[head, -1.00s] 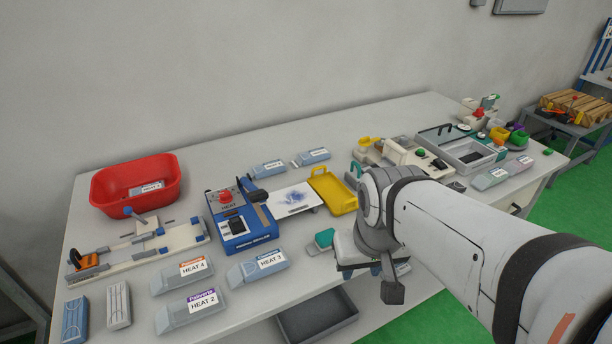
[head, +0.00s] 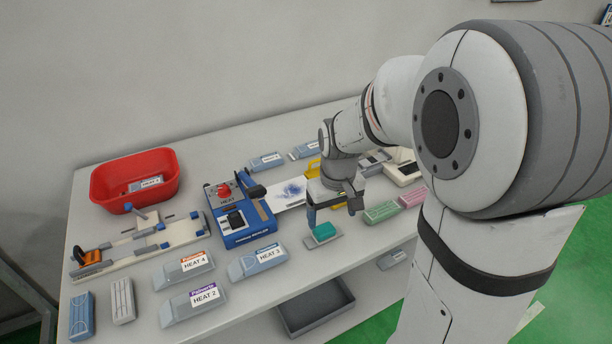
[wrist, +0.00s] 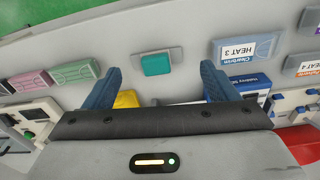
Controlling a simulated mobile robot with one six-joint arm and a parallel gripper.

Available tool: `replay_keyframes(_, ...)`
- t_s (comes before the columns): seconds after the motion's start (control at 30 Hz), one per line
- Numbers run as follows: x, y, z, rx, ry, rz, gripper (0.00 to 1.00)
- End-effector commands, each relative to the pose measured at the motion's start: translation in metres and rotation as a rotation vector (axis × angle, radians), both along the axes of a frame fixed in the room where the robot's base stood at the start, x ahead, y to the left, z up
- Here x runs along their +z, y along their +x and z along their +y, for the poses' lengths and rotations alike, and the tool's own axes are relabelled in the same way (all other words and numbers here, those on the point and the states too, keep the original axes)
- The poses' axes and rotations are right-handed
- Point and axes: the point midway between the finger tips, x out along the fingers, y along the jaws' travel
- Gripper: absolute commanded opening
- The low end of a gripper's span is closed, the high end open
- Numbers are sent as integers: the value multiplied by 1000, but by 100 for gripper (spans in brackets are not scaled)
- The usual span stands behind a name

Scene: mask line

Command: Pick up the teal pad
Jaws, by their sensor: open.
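The teal pad (head: 324,231) sits on a small grey plate (head: 323,243) near the front edge of the table. In the wrist view the teal pad (wrist: 156,64) lies ahead of my jaws, roughly centred between them. My gripper (head: 333,215) is open and empty, above and just behind the pad in the head view. Its two blue fingers also show in the wrist view (wrist: 158,85), wide apart and not touching the pad. One finger appears close to the pad's left side in the head view, but the exact gap is hard to tell.
A blue heat device (head: 240,215) stands to the left with a white sheet (head: 291,192) beside it. The HEAT 3 case (head: 257,262) lies left of the pad. Green (head: 381,212) and pink (head: 412,196) cases lie to the right. A yellow tray (wrist: 126,99) is behind my gripper.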

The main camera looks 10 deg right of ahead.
Motion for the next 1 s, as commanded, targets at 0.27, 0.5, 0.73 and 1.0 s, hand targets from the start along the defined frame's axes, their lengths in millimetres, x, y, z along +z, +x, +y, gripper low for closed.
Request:
replay_keyframes(0.27, -45, 53, 1, 86, -3, 68, 80)
replay_keyframes(0.5, -67, 62, 1, 104, -3, 81, 80)
replay_keyframes(0.73, -90, 63, 0, 102, -4, 81, 80)
replay_keyframes(1.0, -125, 67, -2, 102, -3, 82, 80)
